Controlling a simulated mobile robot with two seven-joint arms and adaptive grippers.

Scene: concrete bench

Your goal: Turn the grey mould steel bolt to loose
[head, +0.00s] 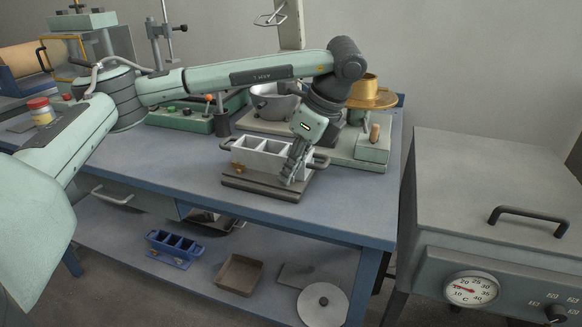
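The grey three-gang mould (245,157) stands on a dark base plate (262,190) near the front of the blue bench. Its open white compartments face up. A small brass-coloured fitting (239,168) shows at the left of its front face. My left gripper (289,178) points down at the right front of the mould, with its fingertips close to the base plate. The fingers look close together, but I cannot tell whether they are shut on anything. No steel bolt shows clearly; the gripper covers that corner. My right gripper is not in view.
A blue mould (175,243), a brown tray (240,274) and a round disc (323,304) are on the lower shelf. A mixer bowl (273,101) stands behind the grey mould. A grey oven (490,185) is at right. The bench front is clear.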

